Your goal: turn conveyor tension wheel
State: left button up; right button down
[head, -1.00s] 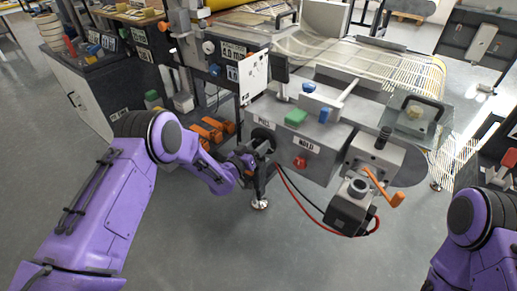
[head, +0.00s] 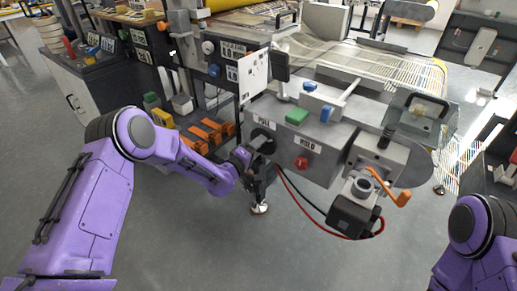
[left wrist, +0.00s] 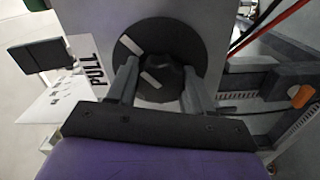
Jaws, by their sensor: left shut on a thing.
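The tension wheel is a black round knob (left wrist: 168,84) with a pale stripe, in front of a larger black disc (left wrist: 185,42) that also carries a pale mark. Both sit on the grey machine face beside the PULL label (left wrist: 95,68). My left gripper (left wrist: 158,86) has one finger on each side of the knob and is shut on it. In the head view the disc (head: 262,136) shows at the machine's left end, with my left gripper (head: 257,162) just below it, hiding most of the knob. My right arm shows at the lower right, but its gripper is out of view.
A red knob (head: 301,163) and the MOLD label are to the right on the same face. Black and red cables (head: 300,200) hang close to my left gripper's right. An orange lever (head: 390,188) sticks out further right. Open floor lies in front.

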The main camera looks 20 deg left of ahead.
pick_arm(q)
jog(key=n+b, duration=0.1)
jog(key=n, duration=0.4)
jog(key=shift+n, duration=0.3)
dwell(0.5)
jog(key=o, duration=1)
jog(key=shift+s, duration=0.1)
jog(key=v, duration=1)
jog(key=shift+s+a+b, duration=0.15)
jog(key=shift+s+b, duration=0.05)
jog(key=shift+b, duration=0.15)
